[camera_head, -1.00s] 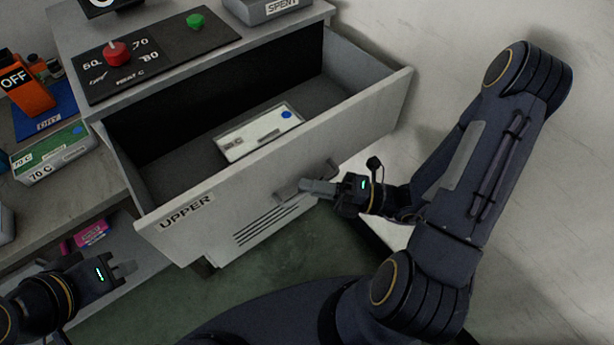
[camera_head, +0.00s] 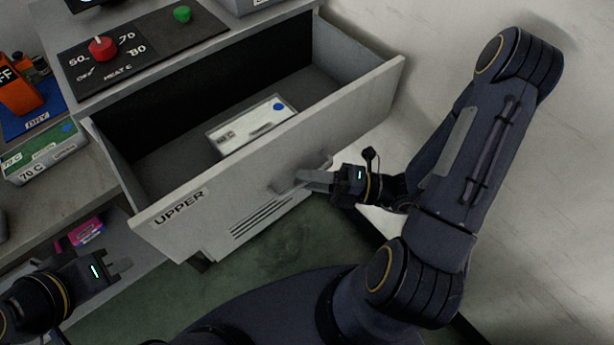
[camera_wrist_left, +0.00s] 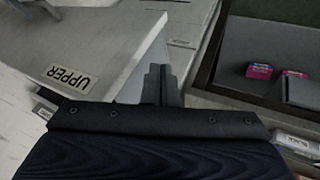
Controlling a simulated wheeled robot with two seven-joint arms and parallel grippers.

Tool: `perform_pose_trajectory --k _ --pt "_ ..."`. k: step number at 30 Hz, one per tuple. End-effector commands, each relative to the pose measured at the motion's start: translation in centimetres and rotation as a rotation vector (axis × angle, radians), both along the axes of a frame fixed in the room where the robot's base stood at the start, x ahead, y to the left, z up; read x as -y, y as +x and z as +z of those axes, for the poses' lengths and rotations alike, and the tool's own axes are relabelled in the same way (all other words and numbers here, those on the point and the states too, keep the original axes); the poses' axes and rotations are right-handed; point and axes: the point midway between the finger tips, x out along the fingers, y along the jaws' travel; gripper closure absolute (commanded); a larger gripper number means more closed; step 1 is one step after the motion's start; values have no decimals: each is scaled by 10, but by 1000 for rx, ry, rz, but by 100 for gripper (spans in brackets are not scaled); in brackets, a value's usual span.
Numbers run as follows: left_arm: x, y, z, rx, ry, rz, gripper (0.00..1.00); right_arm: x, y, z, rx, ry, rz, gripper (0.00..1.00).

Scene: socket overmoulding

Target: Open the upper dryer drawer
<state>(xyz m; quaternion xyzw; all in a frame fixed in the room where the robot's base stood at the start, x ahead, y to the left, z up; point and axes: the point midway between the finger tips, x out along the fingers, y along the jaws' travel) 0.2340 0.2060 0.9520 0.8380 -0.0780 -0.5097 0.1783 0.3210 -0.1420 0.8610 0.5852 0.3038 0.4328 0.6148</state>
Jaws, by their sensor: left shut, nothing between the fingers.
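The upper dryer drawer (camera_head: 265,165), its front labelled UPPER, stands well out of the dryer housing, with its inside in view. Its bar handle (camera_head: 284,186) is on the right part of the front. My right gripper (camera_head: 304,179) is at the handle, its fingers close together over the bar and seemingly shut on it; the exact contact is partly hidden. My left gripper (camera_head: 124,265) is shut and empty at lower left, apart from the drawer. In the left wrist view its fingers (camera_wrist_left: 161,84) show in front of the drawer's side, near the UPPER label (camera_wrist_left: 72,77).
A white tray (camera_head: 233,143) with a blue dot lies inside the drawer. The control panel (camera_head: 145,50) with red and green knobs is on top. At left are a green-and-white 70 C box (camera_head: 45,152) and an orange OFF device (camera_head: 18,95). Pink packs (camera_head: 86,232) lie on a lower shelf.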

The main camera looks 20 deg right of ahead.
Motion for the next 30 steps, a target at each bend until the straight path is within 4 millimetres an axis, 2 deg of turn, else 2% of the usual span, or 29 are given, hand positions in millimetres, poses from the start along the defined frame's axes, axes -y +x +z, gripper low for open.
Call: perform_pose_trajectory --k 9,13,18,30 --pt "0 0 -2 0 0 0 100 47 -22 -8 -2 -2 -6 67" --pt "0 0 -2 0 0 0 100 60 -29 -10 -1 -2 -5 67" --pt "0 0 -2 0 0 0 100 66 -33 -10 -1 0 -2 67" --pt "0 0 -2 0 0 0 100 65 -33 -10 -1 -1 -2 67"
